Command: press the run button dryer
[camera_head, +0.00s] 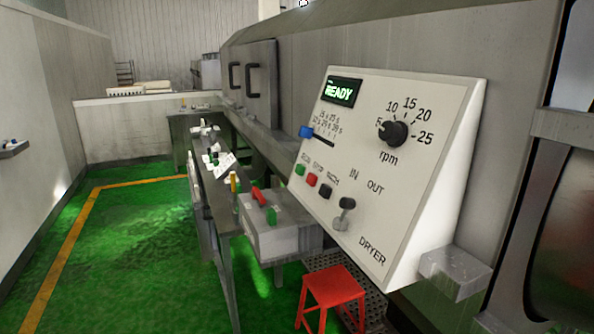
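The dryer's slanted white control panel (424,164) stands at the right of the head view, marked DRYER near its lower edge. A green button (300,169) sits at its lower left, under a label that appears to read RUN. A red button (312,180) and a black button (326,191) follow to its right. The small display (341,92) shows READY in green. A black rpm knob (394,133), a blue-ended slider (306,132) and an IN/OUT lever (346,206) are also on the panel. Neither of my grippers is in view.
A red stool (333,288) stands below the panel. A long narrow bench (217,205) with small items runs along the machine, with a grey box (275,238) at its near end. The green floor (135,240) at left is open, with a yellow line (62,258).

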